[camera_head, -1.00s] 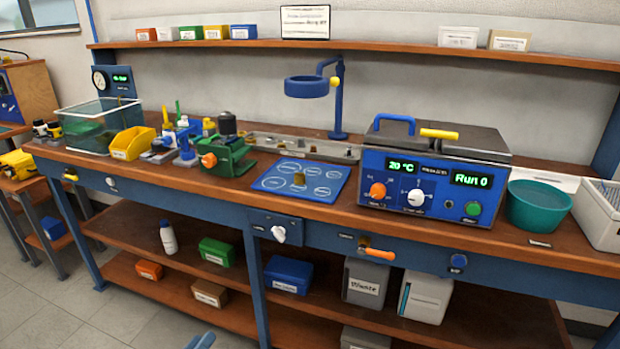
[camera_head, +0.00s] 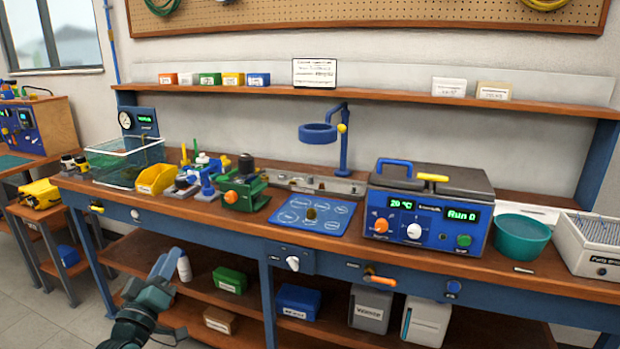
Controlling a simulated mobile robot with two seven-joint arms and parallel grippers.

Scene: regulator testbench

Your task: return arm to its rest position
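My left arm rises from the bottom edge at the lower left, and its gripper (camera_head: 168,268) is in front of the workbench's lower shelf, below the bench top. It looks empty, but I cannot make out whether its fingers are apart. It overlaps the view of a white bottle (camera_head: 184,267) on the lower shelf; I cannot tell whether they touch. My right gripper is not in view.
The bench top holds a green vise (camera_head: 243,194), a yellow bin (camera_head: 156,179), a clear tank (camera_head: 122,160), a blue test unit (camera_head: 428,212) and a teal bowl (camera_head: 521,239). Knobs and an orange handle (camera_head: 380,280) stick out of the bench front. Floor (camera_head: 55,325) shows at the lower left.

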